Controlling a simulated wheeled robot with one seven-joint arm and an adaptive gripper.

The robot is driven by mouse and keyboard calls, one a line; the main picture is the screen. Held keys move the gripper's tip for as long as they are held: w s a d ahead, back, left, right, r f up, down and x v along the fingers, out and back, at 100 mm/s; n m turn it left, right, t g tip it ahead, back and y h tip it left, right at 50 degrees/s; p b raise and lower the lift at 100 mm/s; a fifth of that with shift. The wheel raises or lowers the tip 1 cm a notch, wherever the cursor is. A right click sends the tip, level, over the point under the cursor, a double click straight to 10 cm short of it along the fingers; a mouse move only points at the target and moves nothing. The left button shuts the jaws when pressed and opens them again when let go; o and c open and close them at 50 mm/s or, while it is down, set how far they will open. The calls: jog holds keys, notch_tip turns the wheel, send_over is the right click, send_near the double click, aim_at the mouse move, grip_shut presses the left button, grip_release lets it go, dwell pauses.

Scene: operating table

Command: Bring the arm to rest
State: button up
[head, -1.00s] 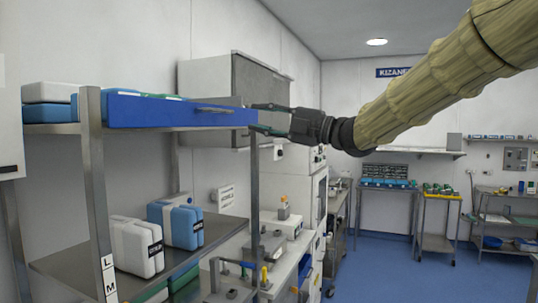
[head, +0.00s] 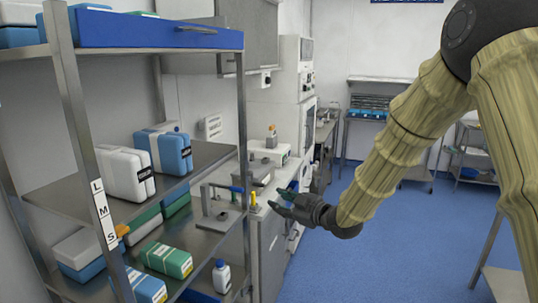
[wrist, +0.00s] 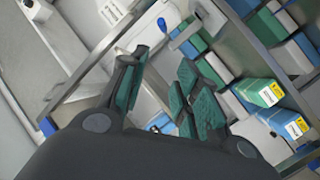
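My gripper (head: 277,207) is at the end of my arm, right of the shelf rack (head: 243,120) and in front of the counter in the head view. In the wrist view my gripper (wrist: 158,98) shows its dark fingers with green pads spread apart, with nothing between them. It is open and empty. My arm comes down from the upper right, sheathed in a yellowish cover.
The rack holds a blue drawer (head: 150,30), white and blue packs (head: 126,172) and green boxes (head: 166,260). A counter (head: 268,230) with instruments stands behind the gripper. Blue floor (head: 380,250) is free below and right of my arm.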

jog(key=s+d+f+m+g+h, duration=0.1)
jog(key=s+d+f+m+h, duration=0.15)
jog(key=s+f, duration=0.6)
jog(key=s+d+f+m+g+h, duration=0.2)
jog(key=s+d+f+m, duration=0.2)
jog(key=f, duration=1)
jog(key=s+d+f+m+g+h, duration=0.1)
jog(key=s+d+f+m+h, duration=0.15)
jog(key=s+f, duration=0.6)
jog(key=s+d+f+m+g+h, duration=0.1)
jog(key=s+f, duration=0.4)
jog(key=s, duration=0.6)
jog(key=s+d+f+m+g+h, duration=0.1)
jog(key=s+d+f+m+g, duration=0.2)
jog(key=s, duration=0.7)
jog(key=s+d+f+m+g+h, duration=0.1)
jog(key=s+d+f+m+g, duration=0.1)
jog(key=s+d+f, duration=0.3)
jog(key=s+f+g, duration=0.1)
jog(key=s+f, duration=0.3)
jog(key=s, duration=0.2)
jog(key=shift+s+d+g+h, duration=0.35)
jog(key=shift+g+h, duration=0.05)
jog(key=shift+f, duration=0.1)
